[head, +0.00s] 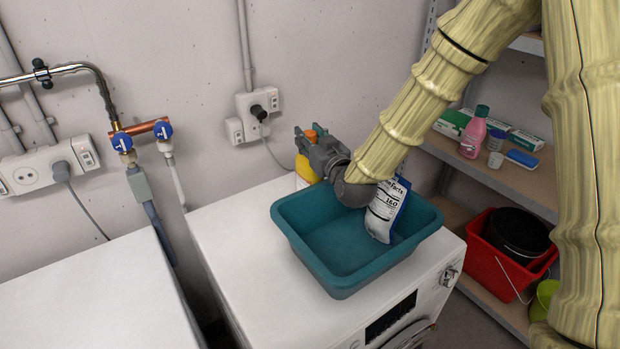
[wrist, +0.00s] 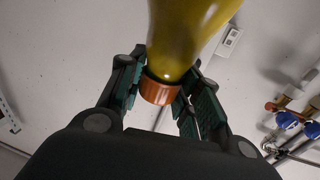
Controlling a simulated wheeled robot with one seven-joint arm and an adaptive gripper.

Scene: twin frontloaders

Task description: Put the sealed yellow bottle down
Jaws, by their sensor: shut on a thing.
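The yellow bottle (head: 305,170) with its orange cap (head: 311,135) stands behind the teal basin, over the back of the right white machine; its lower part is hidden by the basin. My gripper (head: 318,146) reaches it from the right and is shut on it near the cap. In the wrist view the bottle (wrist: 185,40) lies between the two finger pads of my gripper (wrist: 160,95), with the orange cap (wrist: 160,91) on and toward the palm. I cannot tell whether the bottle's base touches the machine top.
The teal basin (head: 318,276) sits on the right white machine (head: 237,240), holding a white and blue packet (head: 384,212). Another white machine (head: 100,297) stands left across a gap. Wall sockets and pipes are behind. A shelf (head: 505,172) with a pink bottle (head: 474,132) and a red bucket (head: 487,260) are right.

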